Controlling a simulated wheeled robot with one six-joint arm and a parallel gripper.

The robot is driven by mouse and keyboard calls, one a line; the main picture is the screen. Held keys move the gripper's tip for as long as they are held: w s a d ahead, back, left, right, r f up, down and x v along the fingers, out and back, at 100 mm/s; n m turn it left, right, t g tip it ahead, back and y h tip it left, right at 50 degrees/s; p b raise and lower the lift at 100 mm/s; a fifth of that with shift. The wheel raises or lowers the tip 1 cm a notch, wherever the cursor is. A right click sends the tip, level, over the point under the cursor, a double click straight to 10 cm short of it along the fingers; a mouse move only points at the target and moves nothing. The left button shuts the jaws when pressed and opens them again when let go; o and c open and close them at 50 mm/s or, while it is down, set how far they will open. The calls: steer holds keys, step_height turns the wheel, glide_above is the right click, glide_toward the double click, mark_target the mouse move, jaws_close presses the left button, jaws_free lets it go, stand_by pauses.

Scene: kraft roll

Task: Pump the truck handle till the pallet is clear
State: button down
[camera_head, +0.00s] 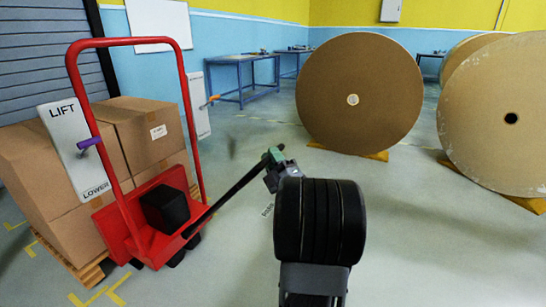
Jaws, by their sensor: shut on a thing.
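The red pallet truck (130,202) stands at the left, with a tall red hoop frame and a black block on its base. Its black pump handle (232,192) slants up and right from the base. My gripper (273,160) is shut on the upper end of this handle, at the green tip. The wooden pallet (88,276) lies under brown cartons (120,135) behind the truck. Whether a gap shows under the pallet is hard to tell. A white panel marked LIFT and LOWER (70,140) has a purple lever (90,143) between the words.
Large kraft rolls (335,85) stand on wooden chocks at the right. A second white panel with an orange lever (210,100) is behind the truck. Blue tables (243,72) stand at the back wall. Yellow floor marks lie near the pallet. The middle floor is clear.

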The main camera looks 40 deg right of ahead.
steer(key=shift+w+a+f, duration=0.2)
steer(key=shift+w+f, duration=0.05)
steer(key=shift+f, duration=0.45)
steer(key=c, duration=1.2)
jaws_free()
steer(key=shift+w, duration=0.15)
steer(key=shift+o, duration=1.1)
steer(key=shift+r, duration=0.1)
steer(key=shift+d+r, duration=0.1)
steer(key=v, duration=1.4)
steer(key=shift+r+p, duration=0.15)
steer(key=shift+p, duration=0.15)
